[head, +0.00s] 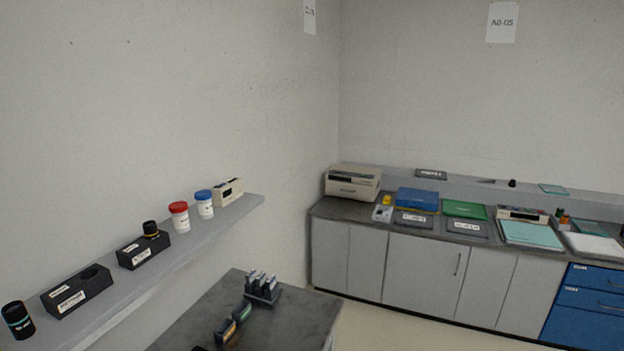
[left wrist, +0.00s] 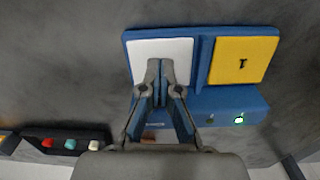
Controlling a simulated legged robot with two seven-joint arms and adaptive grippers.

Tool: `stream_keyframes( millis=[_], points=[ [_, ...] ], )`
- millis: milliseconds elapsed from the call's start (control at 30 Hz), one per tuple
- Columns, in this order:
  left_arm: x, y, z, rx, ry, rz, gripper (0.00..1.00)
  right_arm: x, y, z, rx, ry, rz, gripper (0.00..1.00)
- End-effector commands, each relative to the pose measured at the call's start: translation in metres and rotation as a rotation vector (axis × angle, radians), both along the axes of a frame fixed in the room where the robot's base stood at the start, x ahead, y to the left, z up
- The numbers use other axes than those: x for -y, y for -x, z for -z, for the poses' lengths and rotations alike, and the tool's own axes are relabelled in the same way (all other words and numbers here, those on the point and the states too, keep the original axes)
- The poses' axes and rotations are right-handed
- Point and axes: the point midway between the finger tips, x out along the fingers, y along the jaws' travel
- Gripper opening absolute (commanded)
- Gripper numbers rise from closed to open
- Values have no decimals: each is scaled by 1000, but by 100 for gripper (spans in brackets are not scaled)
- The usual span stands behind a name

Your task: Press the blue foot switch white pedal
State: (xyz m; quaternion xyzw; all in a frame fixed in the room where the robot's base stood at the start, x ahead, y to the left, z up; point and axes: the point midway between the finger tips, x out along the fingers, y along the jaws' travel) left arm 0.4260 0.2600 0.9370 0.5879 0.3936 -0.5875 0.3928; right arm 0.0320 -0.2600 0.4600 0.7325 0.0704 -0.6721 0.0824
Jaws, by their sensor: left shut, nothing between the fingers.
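In the left wrist view a blue foot switch (left wrist: 201,80) lies on a dark grey surface, with a white pedal (left wrist: 180,46) on its left and a yellow pedal (left wrist: 243,60) with a small black mark on its right. A green light (left wrist: 239,119) glows on its blue body. My left gripper (left wrist: 160,68) is shut and empty, its fingertips over the lower part of the white pedal. I cannot tell whether they touch it. The gripper hides part of the blue body. The head view shows neither gripper, and I do not make out the foot switch there.
A black box with red, teal and white buttons (left wrist: 70,144) sits at lower left in the wrist view. The head view shows a wall shelf (head: 200,243) with jars and blocks, a dark table (head: 190,325), and a far counter (head: 330,208) with devices and trays.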

Motion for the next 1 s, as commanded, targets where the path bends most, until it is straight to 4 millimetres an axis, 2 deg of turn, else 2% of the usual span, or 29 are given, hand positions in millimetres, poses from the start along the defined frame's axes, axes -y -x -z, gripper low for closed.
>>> stream_keyframes(
  millis=[300,800,1000],
  points=[
    [5,0,1,-3,-7,1,0,-27,0,2,0,-32,1,0],
    [3,0,-12,1,-4,1,0,-4,-1,-5,1,-4,1,0],
    [3,0,-21,0,-2,1,0,-5,-1,-9,2,-7,0,0]
  ],
)
